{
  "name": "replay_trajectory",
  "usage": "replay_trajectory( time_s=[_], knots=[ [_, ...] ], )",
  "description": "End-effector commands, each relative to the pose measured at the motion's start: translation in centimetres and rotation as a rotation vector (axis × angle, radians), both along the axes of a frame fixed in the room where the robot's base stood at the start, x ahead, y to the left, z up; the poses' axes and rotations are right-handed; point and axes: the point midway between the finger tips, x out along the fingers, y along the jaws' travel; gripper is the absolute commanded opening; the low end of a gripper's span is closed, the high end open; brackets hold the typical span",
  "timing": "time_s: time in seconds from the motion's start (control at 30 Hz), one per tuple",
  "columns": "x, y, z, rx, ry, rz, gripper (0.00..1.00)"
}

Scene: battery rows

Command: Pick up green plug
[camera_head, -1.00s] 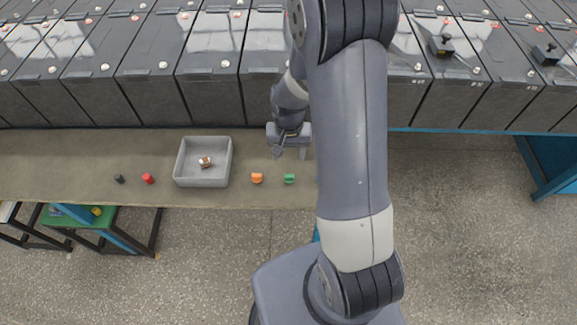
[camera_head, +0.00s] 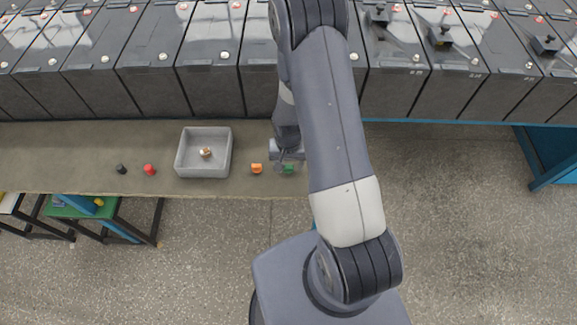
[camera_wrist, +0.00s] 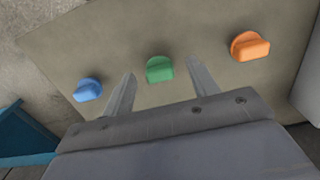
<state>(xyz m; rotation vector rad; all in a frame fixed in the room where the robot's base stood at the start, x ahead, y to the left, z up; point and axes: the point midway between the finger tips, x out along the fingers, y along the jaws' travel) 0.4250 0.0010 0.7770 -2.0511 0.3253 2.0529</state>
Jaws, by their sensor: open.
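The green plug (camera_head: 288,169) lies on the brown bench near its front edge, partly covered by my gripper in the head view. In the wrist view the green plug (camera_wrist: 159,69) shows whole, between the lines of my two fingers and a little beyond their tips. My gripper (camera_wrist: 161,68) is open and empty, with a finger on each side of the plug. In the head view my gripper (camera_head: 286,164) is over the plug; I cannot tell its exact height above the bench.
An orange plug (camera_wrist: 250,46) lies to the right and a blue plug (camera_wrist: 88,89) to the left in the wrist view. In the head view, a grey bin (camera_head: 181,157), a red plug (camera_head: 150,169) and a black plug (camera_head: 121,169) are further left. Battery rows (camera_head: 212,85) stand behind the bench (camera_head: 60,165).

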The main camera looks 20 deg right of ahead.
Motion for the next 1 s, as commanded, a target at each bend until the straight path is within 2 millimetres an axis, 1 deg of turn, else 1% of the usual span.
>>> replay_trajectory(
  time_s=[0.27, 0.83, 0.87, 1.0],
  knots=[
    [0.04, 0.00, -0.17, 0.000, -0.001, 0.000, 0.56],
    [0.04, -0.01, -0.14, 0.000, -0.001, 0.000, 0.10],
    [0.04, 0.00, -0.14, 0.000, -0.001, 0.000, 0.08],
    [0.04, -0.01, -0.14, 0.000, -0.001, 0.000, 0.08]
  ],
)
